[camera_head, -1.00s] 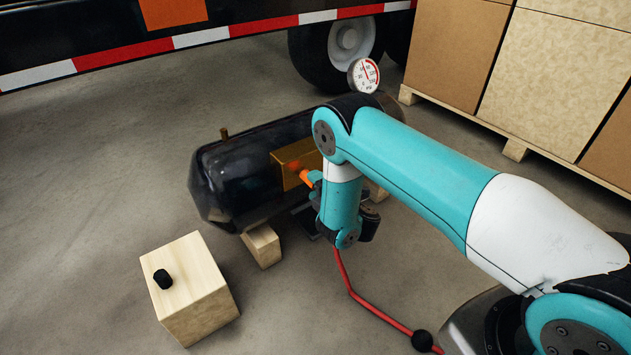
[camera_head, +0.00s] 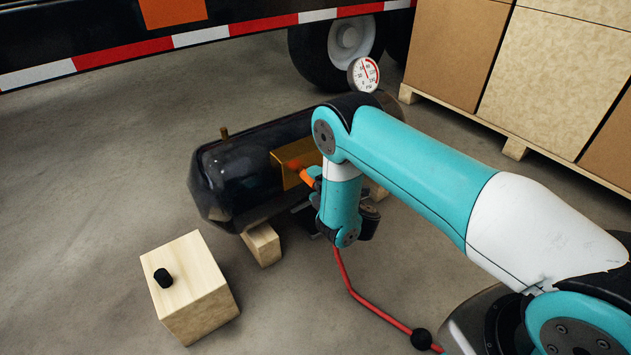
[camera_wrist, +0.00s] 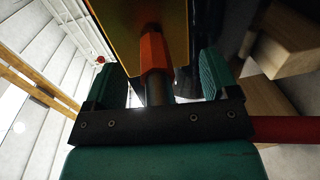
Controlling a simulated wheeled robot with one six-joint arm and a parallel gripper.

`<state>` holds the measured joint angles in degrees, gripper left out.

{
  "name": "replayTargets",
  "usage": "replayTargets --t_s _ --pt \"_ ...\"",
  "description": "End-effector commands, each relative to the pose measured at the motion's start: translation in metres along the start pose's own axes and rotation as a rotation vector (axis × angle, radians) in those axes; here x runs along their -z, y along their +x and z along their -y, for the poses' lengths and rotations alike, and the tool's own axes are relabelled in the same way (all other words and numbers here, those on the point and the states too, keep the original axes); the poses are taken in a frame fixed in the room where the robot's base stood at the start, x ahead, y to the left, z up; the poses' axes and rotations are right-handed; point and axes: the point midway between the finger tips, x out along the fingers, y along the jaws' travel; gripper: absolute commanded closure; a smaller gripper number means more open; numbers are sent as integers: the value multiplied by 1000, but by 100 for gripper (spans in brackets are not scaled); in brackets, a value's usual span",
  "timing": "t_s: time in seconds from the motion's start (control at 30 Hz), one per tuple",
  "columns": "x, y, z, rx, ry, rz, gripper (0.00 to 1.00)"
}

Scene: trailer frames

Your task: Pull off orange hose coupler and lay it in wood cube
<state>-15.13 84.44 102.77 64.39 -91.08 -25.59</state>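The orange hose coupler (camera_head: 307,177) sits at the yellow plate (camera_head: 281,171) on the side of the black tank (camera_head: 240,180). In the wrist view the orange coupler (camera_wrist: 155,52) lies between the two teal fingers of my gripper (camera_wrist: 160,82), with a visible gap on each side. My gripper is open around it. In the head view my arm hides most of the gripper.
A red hose (camera_head: 352,290) with a black ball (camera_head: 421,339) runs below my arm. A wood block (camera_head: 262,245) supports the tank. Stacked boxes (camera_head: 555,85) are at the right. The floor between cube and tank is clear.

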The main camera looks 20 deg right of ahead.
Motion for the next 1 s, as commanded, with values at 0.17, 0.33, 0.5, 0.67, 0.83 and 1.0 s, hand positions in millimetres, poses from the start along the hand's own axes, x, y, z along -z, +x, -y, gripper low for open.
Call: replayTargets --t_s 0.17,0.33,0.5,0.67,0.83,1.0 --pt "3 32 -37 -129 -5 -6 15" --pt "3 31 -38 -128 -5 -6 15" --pt "2 24 -37 -119 -4 -11 15" --pt "2 11 -37 -113 -3 -12 15" --pt "1 -20 -34 -98 -1 -6 15" --pt "-1 -64 -25 -69 0 1 15"
